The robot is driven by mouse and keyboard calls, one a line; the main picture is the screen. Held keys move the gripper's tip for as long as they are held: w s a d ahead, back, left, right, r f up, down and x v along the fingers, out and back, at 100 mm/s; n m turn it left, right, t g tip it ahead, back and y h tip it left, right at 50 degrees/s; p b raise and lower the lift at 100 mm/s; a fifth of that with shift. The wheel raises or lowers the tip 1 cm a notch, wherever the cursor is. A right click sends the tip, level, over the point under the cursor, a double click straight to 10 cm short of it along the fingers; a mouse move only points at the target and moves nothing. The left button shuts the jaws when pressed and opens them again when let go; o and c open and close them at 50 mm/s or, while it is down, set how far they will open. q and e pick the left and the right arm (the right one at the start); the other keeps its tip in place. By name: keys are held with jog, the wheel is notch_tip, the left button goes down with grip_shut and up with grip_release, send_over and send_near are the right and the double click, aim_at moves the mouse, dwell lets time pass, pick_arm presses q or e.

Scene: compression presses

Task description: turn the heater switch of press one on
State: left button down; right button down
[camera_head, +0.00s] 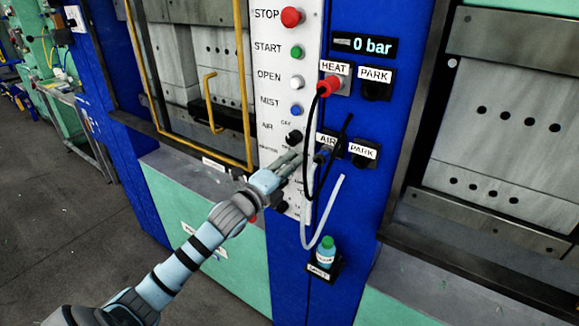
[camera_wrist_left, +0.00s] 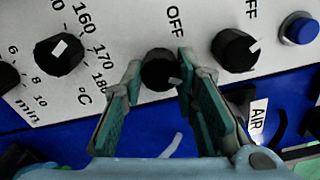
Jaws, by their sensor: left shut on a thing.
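The heater switch (camera_wrist_left: 158,68) is a round black knob on the white control panel (camera_wrist_left: 265,70), under an "OFF" label in the left wrist view. A small pale mark shows at its lower right edge. My left gripper (camera_wrist_left: 158,80) has its two green-padded fingers on either side of this knob and is shut on it. In the head view my left gripper (camera_head: 296,164) reaches the lower part of the panel and covers the switch there. My right gripper is in neither view.
A black air knob (camera_wrist_left: 237,50) and a temperature knob (camera_wrist_left: 60,55) flank the switch. Red STOP (camera_head: 291,17) and green START (camera_head: 296,52) buttons sit higher. A red HEAT plug (camera_head: 328,86), hanging hoses and a small bottle (camera_head: 326,250) are close on the right.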

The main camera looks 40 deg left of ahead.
pick_arm(q)
jog(key=c, duration=1.3)
grip_release()
jog(key=shift+s+d, duration=0.15)
jog(key=shift+s, duration=5.8)
